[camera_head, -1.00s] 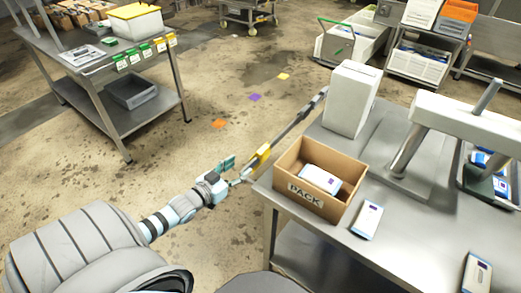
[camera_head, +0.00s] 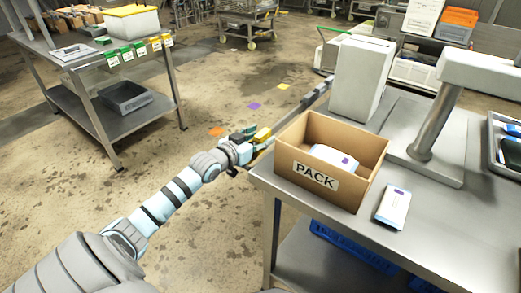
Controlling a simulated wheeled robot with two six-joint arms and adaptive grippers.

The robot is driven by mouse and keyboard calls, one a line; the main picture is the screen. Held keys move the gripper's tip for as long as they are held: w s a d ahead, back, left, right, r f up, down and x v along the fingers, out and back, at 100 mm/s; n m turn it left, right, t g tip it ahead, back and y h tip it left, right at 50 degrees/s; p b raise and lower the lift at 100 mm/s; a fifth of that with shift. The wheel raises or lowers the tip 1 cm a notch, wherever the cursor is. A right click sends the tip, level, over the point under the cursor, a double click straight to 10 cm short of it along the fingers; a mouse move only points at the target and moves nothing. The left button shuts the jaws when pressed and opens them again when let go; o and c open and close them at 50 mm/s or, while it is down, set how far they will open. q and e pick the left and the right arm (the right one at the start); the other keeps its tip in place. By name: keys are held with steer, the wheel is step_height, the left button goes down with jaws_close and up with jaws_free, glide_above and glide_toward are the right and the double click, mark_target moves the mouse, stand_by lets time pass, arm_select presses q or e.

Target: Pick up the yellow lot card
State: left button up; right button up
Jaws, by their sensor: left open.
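My left gripper (camera_head: 248,146) reaches from the lower left toward the near left corner of the packing table. It is open, its fingers small and partly merged with what lies beyond. A yellow piece (camera_head: 262,134) shows right at the fingertips, beside the table's edge rail. I cannot tell whether it touches the fingers or whether it is the lot card. Two yellow cards (camera_head: 161,42) hang on the front edge of the left table, beside several green ones (camera_head: 126,55). A small yellow patch (camera_head: 284,86) lies on the floor. My right gripper is not in view.
The packing table (camera_head: 345,223) holds an open carton marked PACK (camera_head: 316,180) with a white box inside, another white box (camera_head: 393,207), a tall white block (camera_head: 361,78) and a stand (camera_head: 434,125). Orange (camera_head: 216,132) and purple (camera_head: 254,105) patches lie on the open floor between the tables.

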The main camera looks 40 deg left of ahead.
arm_select(q)
steer(key=shift+s+r, duration=0.1)
steer(key=shift+r, duration=0.05)
steer(key=shift+c, duration=0.7)
jaws_close()
